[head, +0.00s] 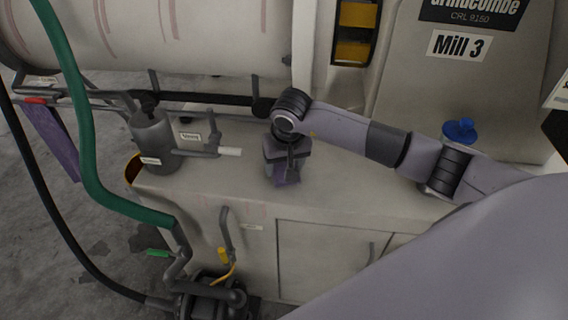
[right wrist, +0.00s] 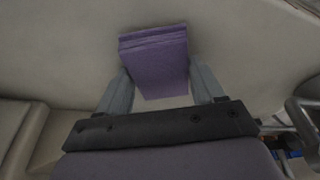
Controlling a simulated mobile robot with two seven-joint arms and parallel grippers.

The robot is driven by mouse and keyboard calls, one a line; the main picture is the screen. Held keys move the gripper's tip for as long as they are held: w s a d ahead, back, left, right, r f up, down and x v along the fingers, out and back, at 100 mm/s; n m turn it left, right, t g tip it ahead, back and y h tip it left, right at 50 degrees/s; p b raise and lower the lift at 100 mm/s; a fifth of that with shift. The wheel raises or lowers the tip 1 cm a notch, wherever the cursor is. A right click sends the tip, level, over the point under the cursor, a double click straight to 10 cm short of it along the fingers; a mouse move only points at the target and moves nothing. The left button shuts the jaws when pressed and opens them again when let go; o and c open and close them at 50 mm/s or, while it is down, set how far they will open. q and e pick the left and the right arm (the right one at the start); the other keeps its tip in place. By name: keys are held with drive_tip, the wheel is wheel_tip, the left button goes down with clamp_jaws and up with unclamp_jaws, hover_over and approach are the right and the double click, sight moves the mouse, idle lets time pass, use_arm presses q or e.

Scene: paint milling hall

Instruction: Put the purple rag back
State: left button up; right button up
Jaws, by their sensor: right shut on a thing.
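A folded purple rag (right wrist: 155,62) is between the two fingers of my right gripper (right wrist: 160,92) in the right wrist view. The gripper is shut on it. In the head view my right gripper (head: 284,168) points down over the top of the pale cabinet (head: 335,205), and the rag (head: 287,178) shows below the fingers. I cannot tell whether the rag touches the cabinet top. Another purple cloth (head: 52,138) hangs from the rail at the far left, near a red mark. My left gripper is not in view.
A grey pump-like vessel (head: 152,140) with a pale-handled lever stands left on the cabinet. A green hose (head: 88,150) runs down the left side. A blue knob (head: 459,130) is behind my right arm. The cabinet top between vessel and gripper looks clear.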

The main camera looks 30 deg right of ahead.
drive_tip(key=shift+f, duration=0.3)
drive_tip(key=shift+f, duration=0.1)
drive_tip(key=shift+f+b, duration=0.15)
drive_tip(key=shift+b, duration=0.15)
drive_tip(key=o, duration=0.9)
drive_tip(key=shift+o, duration=0.2)
